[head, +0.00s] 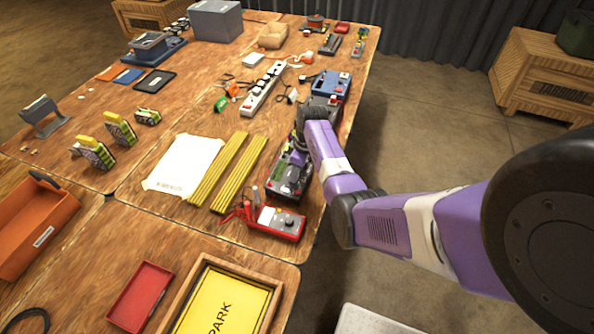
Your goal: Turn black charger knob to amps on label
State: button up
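A black charger (285,185) sits near the right edge of the wooden table, partly covered by my arm. Its knob and the amps marking on its label are too small to make out. My wrist bends over the far end of this charger, and my gripper is small, dark and mostly hidden there. I cannot tell whether its fingers are open or shut, or whether they touch the knob. A blue charger (332,83) and another dark unit (322,108) stand farther back along the same edge.
A red meter (275,222) with leads lies just in front of the black charger. Yellow strips (240,172) and a white paper (185,165) lie to its left. A power strip (262,88) lies behind. Floor is open beyond the table's right edge.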

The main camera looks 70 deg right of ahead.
aim_at(301, 178)
notch_tip(301, 178, up, 8)
jog(key=s, duration=0.1)
jog(key=shift+s+f+b, duration=0.15)
jog(key=shift+s+b, duration=0.05)
jog(key=shift+b, duration=0.1)
dwell(0.4)
dwell(0.4)
